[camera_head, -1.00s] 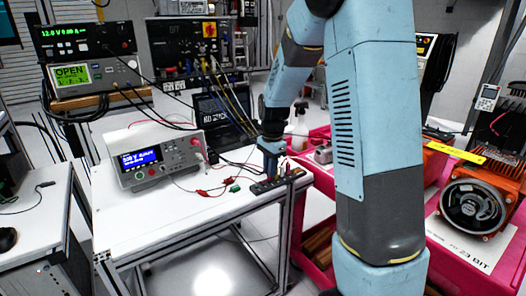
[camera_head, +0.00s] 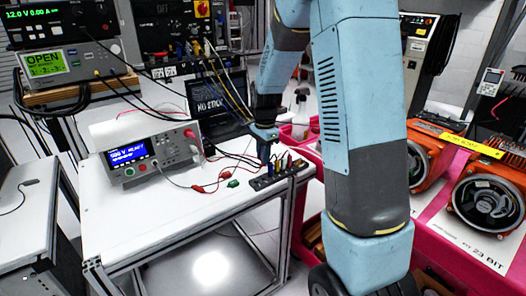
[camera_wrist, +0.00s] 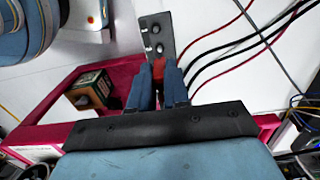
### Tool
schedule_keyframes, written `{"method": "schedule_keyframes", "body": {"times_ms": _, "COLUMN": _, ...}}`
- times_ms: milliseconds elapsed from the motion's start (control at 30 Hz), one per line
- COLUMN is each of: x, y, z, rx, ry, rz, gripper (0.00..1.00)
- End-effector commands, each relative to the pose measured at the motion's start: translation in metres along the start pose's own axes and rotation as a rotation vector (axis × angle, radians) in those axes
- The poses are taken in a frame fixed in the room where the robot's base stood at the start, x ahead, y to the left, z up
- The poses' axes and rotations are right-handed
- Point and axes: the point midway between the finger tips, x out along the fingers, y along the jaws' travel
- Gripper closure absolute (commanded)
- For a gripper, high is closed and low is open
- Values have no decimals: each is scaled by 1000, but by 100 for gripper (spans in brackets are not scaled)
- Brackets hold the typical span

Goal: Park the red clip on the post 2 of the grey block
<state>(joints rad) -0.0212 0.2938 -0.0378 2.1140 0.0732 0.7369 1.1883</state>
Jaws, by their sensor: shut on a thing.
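The red clip (camera_wrist: 159,68) is between the two fingers of my gripper (camera_wrist: 158,75) in the wrist view. My gripper is shut on it; the fingers hide part of the clip. The grey block (camera_wrist: 153,22) is a dark strip with several small round posts, just beyond the fingertips in the wrist view. In the head view the block (camera_head: 262,183) lies near the right end of the white table, and my gripper (camera_head: 263,160) points down above its left part. I cannot tell which post is post 2, or whether the clip touches a post.
A power meter with a blue screen (camera_head: 128,154) stands on the white table (camera_head: 150,215). Red leads with red clips (camera_head: 198,189) and a green clip (camera_head: 233,183) lie left of the block. Several cables run close by. A pink bench (camera_head: 430,215) is at the right.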

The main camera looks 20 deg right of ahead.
Motion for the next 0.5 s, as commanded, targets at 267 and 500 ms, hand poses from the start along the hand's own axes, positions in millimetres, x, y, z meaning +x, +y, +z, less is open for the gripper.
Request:
{"method": "schedule_keyframes", "body": {"times_ms": 267, "x": 17, "y": 0, "z": -1, "rx": 1, "ry": -1, "rz": 2, "gripper": 100}}
{"method": "schedule_keyframes", "body": {"times_ms": 500, "x": 30, "y": 0, "z": -1, "rx": 1, "ry": -1, "rz": 1, "gripper": 100}}
